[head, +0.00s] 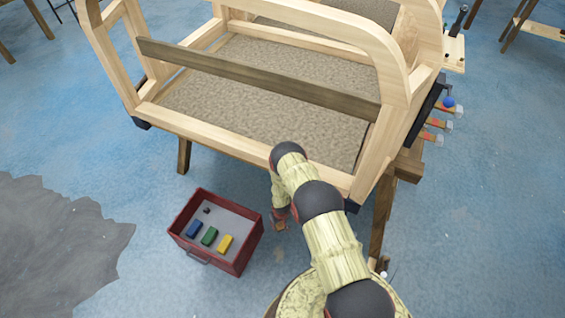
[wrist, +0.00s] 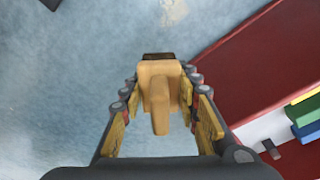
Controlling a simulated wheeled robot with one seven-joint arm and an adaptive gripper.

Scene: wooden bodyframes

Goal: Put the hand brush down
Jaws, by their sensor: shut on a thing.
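My gripper (wrist: 160,105) is shut on the hand brush (wrist: 160,88), a light wooden piece with a handle and a dark edge at its far end. In the wrist view the brush sits between the two fingers, with blue floor behind it. In the head view my gripper (head: 279,220) hangs low, just right of the red box, with a small brownish part of the brush showing. My arm hides some of the view there. I cannot tell how high the brush is above the floor.
A red box (head: 238,262) on the floor holds blue, green and yellow blocks and a small dark thing; its red wall (wrist: 255,65) is close on the right in the wrist view. A wooden bodyframe (head: 230,148) stands behind on trestle legs.

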